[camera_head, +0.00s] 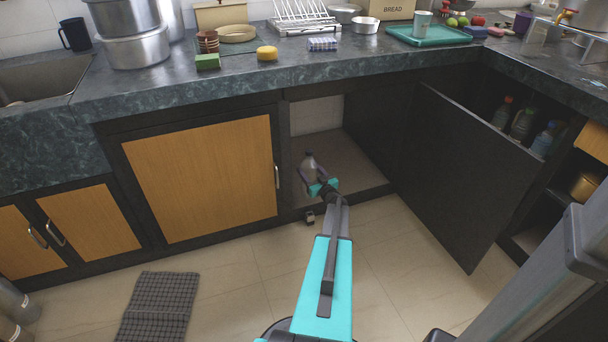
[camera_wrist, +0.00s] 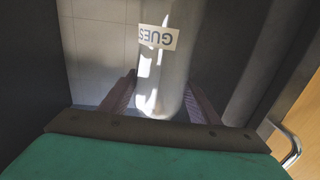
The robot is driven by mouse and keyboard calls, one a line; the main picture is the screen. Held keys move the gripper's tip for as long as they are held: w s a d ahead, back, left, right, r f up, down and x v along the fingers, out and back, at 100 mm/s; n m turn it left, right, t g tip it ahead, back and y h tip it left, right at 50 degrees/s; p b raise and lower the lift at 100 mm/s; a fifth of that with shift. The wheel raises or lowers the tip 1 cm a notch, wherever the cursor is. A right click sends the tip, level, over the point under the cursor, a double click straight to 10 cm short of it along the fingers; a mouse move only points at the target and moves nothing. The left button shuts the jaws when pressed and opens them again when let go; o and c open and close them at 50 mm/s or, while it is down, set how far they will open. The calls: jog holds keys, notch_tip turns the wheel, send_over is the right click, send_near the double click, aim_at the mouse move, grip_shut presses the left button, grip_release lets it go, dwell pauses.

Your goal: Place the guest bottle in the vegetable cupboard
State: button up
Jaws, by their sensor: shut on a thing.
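The guest bottle (camera_head: 309,163) is pale and clear and stands in my gripper (camera_head: 317,180) at the opening of a cupboard (camera_head: 350,160) under the counter. In the wrist view the bottle (camera_wrist: 165,75) carries a white label with upside-down letters reading "GUES". The two fingers of my gripper (camera_wrist: 160,105) lie on either side of it, shut on it. The cupboard has a bare floor and a pale back wall, and its dark door (camera_head: 465,175) stands wide open to the right. I see no sign that names it as the vegetable cupboard.
A closed wooden door (camera_head: 205,180) lies left of the opening. Several bottles (camera_head: 522,122) stand in another compartment at the right, behind the open door. The counter (camera_head: 200,85) overhangs the opening. A checked mat (camera_head: 157,305) lies on the floor.

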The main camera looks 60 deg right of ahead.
jog(key=x, duration=0.3)
jog(key=b+x, duration=0.1)
jog(key=shift+w+f, duration=0.1)
jog(key=shift+w, duration=0.4)
jog(key=shift+f+b, duration=1.05)
jog(key=shift+f, duration=0.8)
jog(key=o, duration=1.8)
jog(key=shift+a+f, duration=0.1)
jog(key=shift+c, duration=0.2)
